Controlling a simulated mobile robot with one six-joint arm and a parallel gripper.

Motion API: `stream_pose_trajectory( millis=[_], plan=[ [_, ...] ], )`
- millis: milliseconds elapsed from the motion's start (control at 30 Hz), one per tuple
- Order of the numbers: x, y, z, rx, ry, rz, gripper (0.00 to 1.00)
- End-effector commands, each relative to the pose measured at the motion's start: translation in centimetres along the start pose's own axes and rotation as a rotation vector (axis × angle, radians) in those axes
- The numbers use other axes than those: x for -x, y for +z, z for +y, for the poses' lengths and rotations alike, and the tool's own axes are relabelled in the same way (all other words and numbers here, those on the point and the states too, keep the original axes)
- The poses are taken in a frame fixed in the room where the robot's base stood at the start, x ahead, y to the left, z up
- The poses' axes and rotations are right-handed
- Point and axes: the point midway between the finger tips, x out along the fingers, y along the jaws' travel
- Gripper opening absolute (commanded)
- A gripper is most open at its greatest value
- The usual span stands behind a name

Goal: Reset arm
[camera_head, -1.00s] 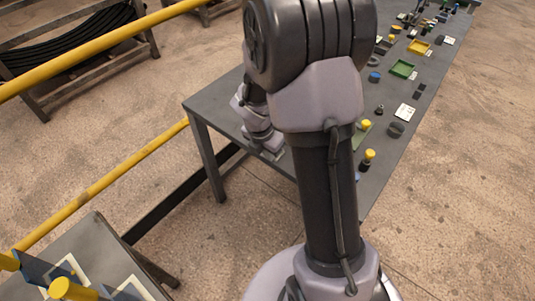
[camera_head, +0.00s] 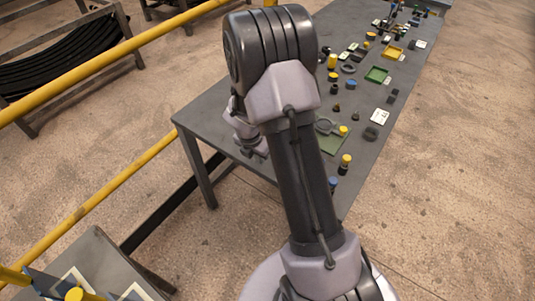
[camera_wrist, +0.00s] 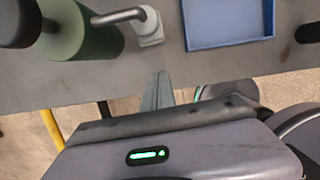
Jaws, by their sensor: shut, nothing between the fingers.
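My arm (camera_head: 290,170) rises from the bottom of the head view and bends over at the top, its forearm folding down behind it on the left. My gripper (camera_head: 258,153) is low at the left part of the grey workbench, partly hidden by the arm. In the wrist view its narrow fingers (camera_wrist: 159,88) are shut with nothing between them, above the bench edge. Near them in that view are a blue tray (camera_wrist: 228,42), a green cylinder (camera_wrist: 82,30) and a bent metal rod in a pale block (camera_wrist: 148,26), all apart from the fingers.
A yellow rail (camera_head: 95,71) crosses the left. A second table (camera_head: 100,258) stands at lower left. Floor at right is clear.

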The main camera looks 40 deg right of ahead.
Motion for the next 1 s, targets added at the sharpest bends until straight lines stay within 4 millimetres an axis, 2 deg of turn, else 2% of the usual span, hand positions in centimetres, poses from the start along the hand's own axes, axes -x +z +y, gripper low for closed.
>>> stream_pose_trajectory(
  millis=[33, 200, 333, 567, 600, 667, 767, 800, 900, 1000],
  plan=[
    [2.7, 0.5, 0.0, -0.003, 0.004, -0.003, 0.0],
    [7.5, 0.5, -0.1, -0.002, 0.003, -0.003, 0.0],
    [9.4, 0.4, -0.1, -0.003, 0.001, -0.002, 0.0],
    [10.2, 0.3, -0.1, -0.016, 0.004, -0.002, 0.0],
    [11.0, 0.2, -0.1, -0.061, 0.012, -0.004, 0.0],
    [13.7, -0.2, -0.1, -0.212, 0.042, -0.007, 0.0],
    [21.0, -2.6, -1.2, -0.685, 0.126, 0.034, 0.0],
    [24.0, -4.2, -2.1, -0.911, 0.161, 0.078, 0.0],
    [29.8, -9.0, -5.2, -1.446, 0.209, 0.246, 0.0],
    [33.3, -13.6, -8.2, -1.873, 0.185, 0.452, 0.0]
  ],
)
